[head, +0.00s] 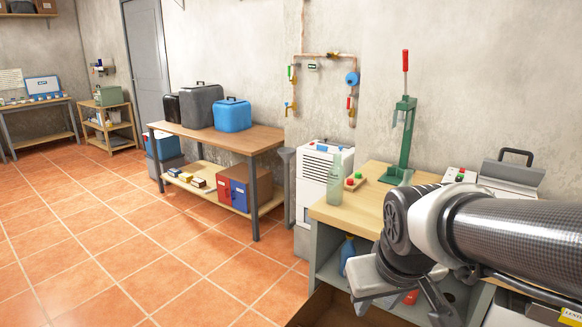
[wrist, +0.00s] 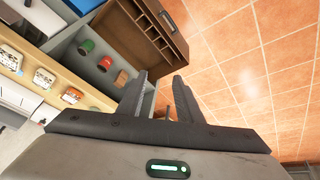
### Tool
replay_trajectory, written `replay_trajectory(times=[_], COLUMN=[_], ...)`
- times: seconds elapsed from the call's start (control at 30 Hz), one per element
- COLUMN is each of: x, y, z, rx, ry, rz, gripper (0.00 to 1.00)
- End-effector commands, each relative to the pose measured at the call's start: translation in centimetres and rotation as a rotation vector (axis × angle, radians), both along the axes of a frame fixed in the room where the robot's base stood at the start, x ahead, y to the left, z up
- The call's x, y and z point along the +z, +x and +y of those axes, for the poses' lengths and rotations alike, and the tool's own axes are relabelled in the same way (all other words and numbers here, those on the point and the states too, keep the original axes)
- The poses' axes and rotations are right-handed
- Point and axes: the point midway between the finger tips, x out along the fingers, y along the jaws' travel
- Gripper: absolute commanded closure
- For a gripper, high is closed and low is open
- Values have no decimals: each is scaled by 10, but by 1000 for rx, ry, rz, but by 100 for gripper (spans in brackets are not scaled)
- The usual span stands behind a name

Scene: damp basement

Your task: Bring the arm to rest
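My gripper (head: 402,308) hangs at the end of my arm, in front of the wooden-topped bench at the lower right of the head view. Its two fingers point down and stand apart. In the wrist view my gripper (wrist: 162,82) also shows both fingers spread with a gap between them. I see nothing gripped. A small dark upright shape shows through the gap, too unclear to name. My arm reaches in from the right edge of the head view and hides part of the bench.
The bench (head: 335,213) carries a clear bottle (head: 335,180) and a green press (head: 400,140). A white dehumidifier (head: 314,170) and a table (head: 225,137) with cases stand beyond. The tiled floor at left is clear.

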Motion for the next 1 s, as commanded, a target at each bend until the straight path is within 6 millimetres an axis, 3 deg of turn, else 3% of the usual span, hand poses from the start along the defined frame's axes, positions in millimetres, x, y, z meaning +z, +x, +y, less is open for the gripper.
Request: replay_trajectory(times=[0.1,0.4,0.47,0.77,1.0], x=[22,50,73,144,224], y=[-26,-78,-77,-76,-76], z=[0,4,4,4,4], rx=[-50,-137,-136,-134,-133], ry=[33,96,95,94,94], rz=[-36,-89,-82,-81,-82], gripper=[68,68,68,68,68])
